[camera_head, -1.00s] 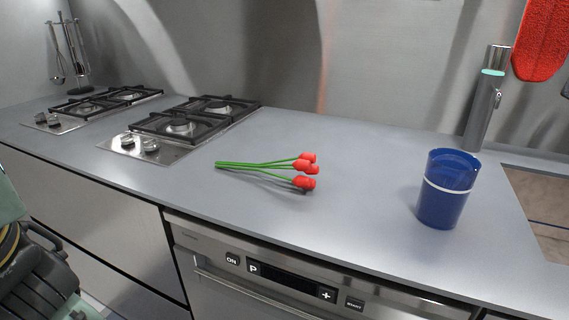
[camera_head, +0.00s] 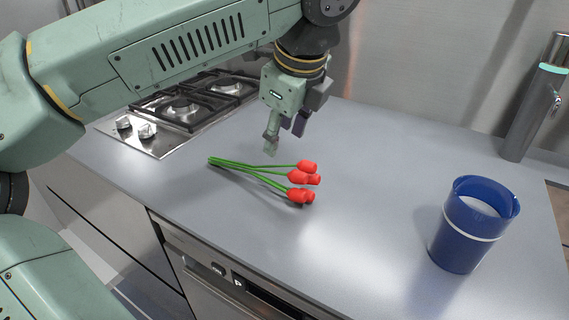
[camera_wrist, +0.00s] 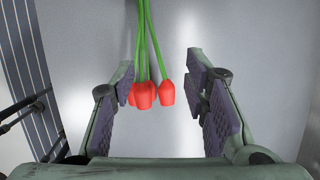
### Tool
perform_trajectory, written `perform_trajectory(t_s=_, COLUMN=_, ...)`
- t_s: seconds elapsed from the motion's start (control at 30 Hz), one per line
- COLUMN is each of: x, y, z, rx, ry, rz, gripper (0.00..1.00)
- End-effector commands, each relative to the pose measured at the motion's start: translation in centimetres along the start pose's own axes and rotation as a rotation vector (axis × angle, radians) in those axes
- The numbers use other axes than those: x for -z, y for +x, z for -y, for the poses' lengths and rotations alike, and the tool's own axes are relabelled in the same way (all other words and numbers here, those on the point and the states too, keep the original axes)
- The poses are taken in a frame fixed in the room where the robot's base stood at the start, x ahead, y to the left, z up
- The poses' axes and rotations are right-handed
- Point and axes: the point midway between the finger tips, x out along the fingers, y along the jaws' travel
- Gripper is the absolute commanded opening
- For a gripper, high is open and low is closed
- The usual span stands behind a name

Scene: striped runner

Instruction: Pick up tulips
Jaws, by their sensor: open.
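Several red tulips (camera_head: 301,178) with green stems lie on the grey counter, stems pointing left in the head view. My gripper (camera_head: 284,140) hangs above and just behind the stems, pointing down, open and empty. In the wrist view the tulips (camera_wrist: 145,92) lie below and between the spread fingers of my gripper (camera_wrist: 165,95), nearer the left finger. The red heads point toward the palm and the stems run to the top edge.
A blue cup (camera_head: 468,224) with a white band stands on the counter (camera_head: 370,210) at the right. A gas hob (camera_head: 185,108) lies to the left, behind my arm. The counter between tulips and cup is clear.

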Motion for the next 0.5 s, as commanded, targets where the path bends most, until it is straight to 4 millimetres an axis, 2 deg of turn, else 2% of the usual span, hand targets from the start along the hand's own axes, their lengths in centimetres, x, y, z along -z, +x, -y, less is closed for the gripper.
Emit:
perform_trajectory(t_s=0.03, x=-1.0, y=0.0, z=-0.4, rx=-0.035, ry=-0.038, rz=0.042, gripper=0.41)
perform_trajectory(t_s=0.13, x=-1.9, y=0.6, z=-1.0, rx=-0.07, ry=-0.078, rz=0.08, gripper=0.41)
perform_trajectory(t_s=0.4, x=-2.2, y=4.6, z=-1.4, rx=-0.073, ry=-0.08, rz=0.079, gripper=0.41)
perform_trajectory(t_s=0.5, x=-2.2, y=5.4, z=-1.4, rx=-0.07, ry=-0.079, rz=0.08, gripper=0.41)
